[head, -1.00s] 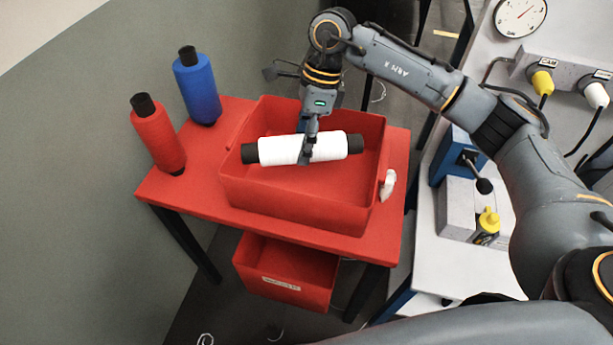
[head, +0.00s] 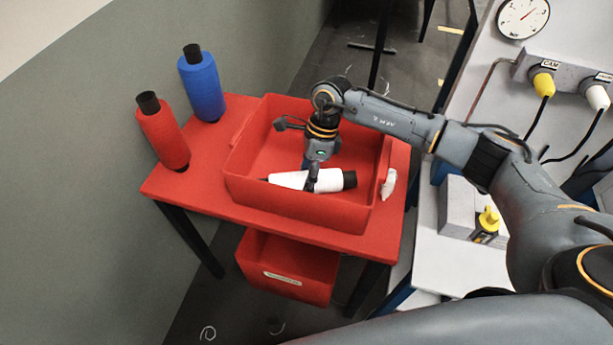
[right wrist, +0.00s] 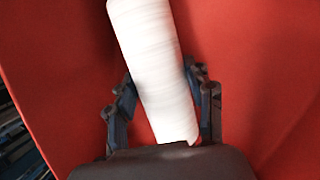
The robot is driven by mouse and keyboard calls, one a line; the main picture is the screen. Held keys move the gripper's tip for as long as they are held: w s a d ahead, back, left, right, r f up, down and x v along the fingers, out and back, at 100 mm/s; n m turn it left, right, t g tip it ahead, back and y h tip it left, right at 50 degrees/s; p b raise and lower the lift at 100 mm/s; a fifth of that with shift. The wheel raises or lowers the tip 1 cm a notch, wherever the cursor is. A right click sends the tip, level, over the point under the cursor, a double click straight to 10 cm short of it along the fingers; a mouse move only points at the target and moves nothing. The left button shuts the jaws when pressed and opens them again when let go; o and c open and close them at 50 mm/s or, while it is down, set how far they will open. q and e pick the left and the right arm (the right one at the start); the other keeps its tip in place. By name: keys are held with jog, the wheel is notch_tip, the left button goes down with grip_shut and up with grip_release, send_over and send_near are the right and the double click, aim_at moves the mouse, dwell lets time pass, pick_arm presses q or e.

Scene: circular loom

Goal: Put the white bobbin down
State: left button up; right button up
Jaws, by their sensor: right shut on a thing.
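The white bobbin (head: 328,181) lies on its side, low inside the red bin (head: 300,211) on the red table. Its dark right end shows; its left end is partly hidden behind the bin's front wall. My right gripper (head: 312,183) reaches down into the bin and is shut around the bobbin's middle. In the right wrist view the white bobbin (right wrist: 155,70) runs between the two fingers of my right gripper (right wrist: 163,103). I cannot tell whether the bobbin touches the bin floor. My left gripper is not in view.
A red bobbin (head: 163,135) and a blue bobbin (head: 202,85) stand upright on the table, left of the bin. A small white object (head: 388,184) is at the bin's right side. A lower red bin (head: 287,268) hangs under the table.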

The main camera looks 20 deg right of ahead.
jog(key=shift+f, duration=0.2)
jog(key=o, duration=1.3)
jog(key=shift+r, duration=0.1)
jog(key=shift+r, duration=0.1)
jog(key=shift+d+r, duration=0.1)
jog(key=shift+r, duration=0.15)
jog(key=b+v, duration=0.1)
jog(key=v, duration=1)
jog(key=shift+d+r+b, duration=0.1)
jog(key=shift+r+b, duration=0.15)
jog(key=shift+b, duration=0.15)
